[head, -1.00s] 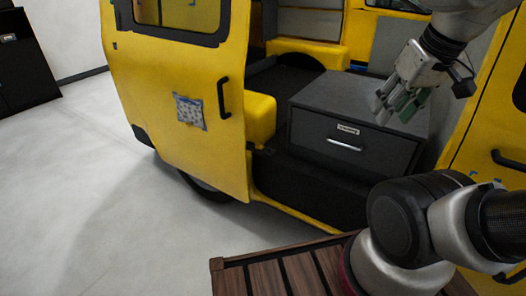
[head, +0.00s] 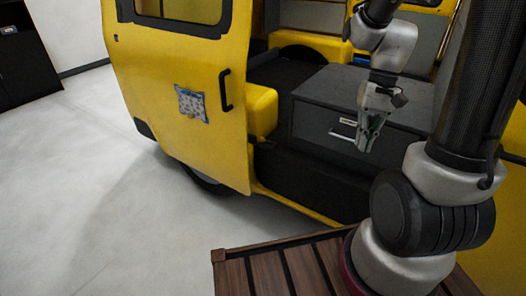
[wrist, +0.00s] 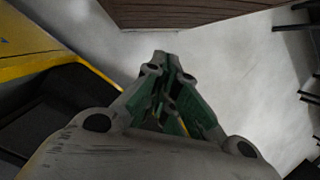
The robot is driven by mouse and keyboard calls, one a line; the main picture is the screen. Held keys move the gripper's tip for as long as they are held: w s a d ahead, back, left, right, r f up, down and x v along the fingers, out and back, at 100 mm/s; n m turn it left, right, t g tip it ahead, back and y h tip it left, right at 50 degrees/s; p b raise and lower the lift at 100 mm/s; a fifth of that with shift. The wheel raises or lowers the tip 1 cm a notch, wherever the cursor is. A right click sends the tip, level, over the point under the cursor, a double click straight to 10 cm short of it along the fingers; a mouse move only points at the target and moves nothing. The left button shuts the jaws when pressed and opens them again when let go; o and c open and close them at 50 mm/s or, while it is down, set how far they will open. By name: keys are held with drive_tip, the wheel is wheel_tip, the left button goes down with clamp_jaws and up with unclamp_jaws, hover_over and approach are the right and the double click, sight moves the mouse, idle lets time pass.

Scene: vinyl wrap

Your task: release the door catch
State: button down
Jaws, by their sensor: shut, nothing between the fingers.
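The yellow van door (head: 178,95) stands out to the left of the van's opening, with a black handle (head: 225,90) near its right edge. I cannot make out which part is the door catch. My gripper (head: 367,145) points down in front of the dark drawer box, to the right of the door and well apart from its handle. Its fingers are shut and empty. In the wrist view my gripper (wrist: 168,62) shows its green-padded fingers together over pale floor. It hides part of the drawer front in the head view.
The dark drawer box (head: 310,108) with a pale handle sits inside the van. A patterned packet (head: 191,104) is on the door. A slatted wooden surface (head: 270,275) is at the front. Grey floor (head: 70,190) is clear at left. A black cabinet (head: 25,65) stands far left.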

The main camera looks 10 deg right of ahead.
sight(265, 141)
drive_tip(key=w+a+f+m+t+y, duration=0.2)
drive_tip(key=w+a+f+m+y, duration=0.4)
drive_tip(key=f, duration=0.6)
drive_tip(key=w+a+f+m+t+y, duration=0.15)
drive_tip(key=w+a+f+m, duration=0.25)
drive_tip(key=f+m, duration=0.5)
drive_tip(key=w+a+f+m+t+y, duration=0.1)
drive_tip(key=w+a+f+m+y, duration=0.4)
drive_tip(key=f, duration=0.9)
drive_tip(key=w+f+m+t, duration=0.5)
drive_tip(key=w+d+r+m+t+h, duration=0.1)
drive_tip(key=w+d+r+m+t, duration=0.1)
drive_tip(key=w, duration=0.4)
drive_tip(key=w+d+r+m+t+h, duration=0.1)
drive_tip(key=w+m+t, duration=0.3)
drive_tip(key=w+m, duration=0.1)
drive_tip(key=shift+w+d+r+t, duration=0.35)
drive_tip(key=shift+w+d+r, duration=0.05)
drive_tip(key=shift+w, duration=0.35)
drive_tip(key=w+a+r, duration=0.3)
drive_tip(key=w+a, duration=0.2)
drive_tip(key=w, duration=0.4)
drive_tip(key=shift+w+a+r, duration=0.15)
drive_tip(key=shift+w+a, duration=0.15)
drive_tip(key=shift+a, duration=0.05)
